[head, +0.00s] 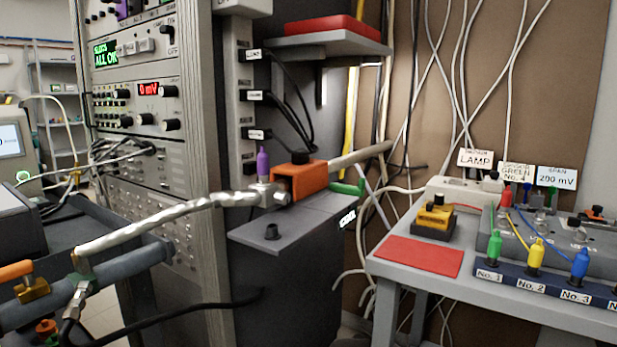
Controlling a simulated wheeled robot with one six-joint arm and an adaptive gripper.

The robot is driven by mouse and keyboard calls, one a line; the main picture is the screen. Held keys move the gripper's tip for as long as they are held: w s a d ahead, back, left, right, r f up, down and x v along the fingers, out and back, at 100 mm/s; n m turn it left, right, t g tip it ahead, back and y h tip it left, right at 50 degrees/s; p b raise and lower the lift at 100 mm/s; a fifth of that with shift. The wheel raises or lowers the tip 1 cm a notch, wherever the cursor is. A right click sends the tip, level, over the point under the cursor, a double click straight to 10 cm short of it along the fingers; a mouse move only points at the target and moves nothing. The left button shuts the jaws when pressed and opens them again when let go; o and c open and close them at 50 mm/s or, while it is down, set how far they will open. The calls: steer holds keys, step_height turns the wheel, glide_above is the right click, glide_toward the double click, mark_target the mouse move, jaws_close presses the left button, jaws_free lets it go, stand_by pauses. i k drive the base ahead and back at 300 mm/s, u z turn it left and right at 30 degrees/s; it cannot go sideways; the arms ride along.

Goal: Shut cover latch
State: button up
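No part that I can clearly tell as the cover latch shows. My gripper is not in view.
A foil-wrapped pipe (165,219) runs from the fitting to the lower left, above a thick grey pipe (90,292). An instrument rack (150,110) stands behind. A white table (400,268) with a red mat (420,256) stands at right. Cables hang along the back wall.

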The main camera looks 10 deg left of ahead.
mark_target(359, 192)
steer(key=z, duration=2)
steer(key=k, duration=1)
steer(key=u, duration=1.85)
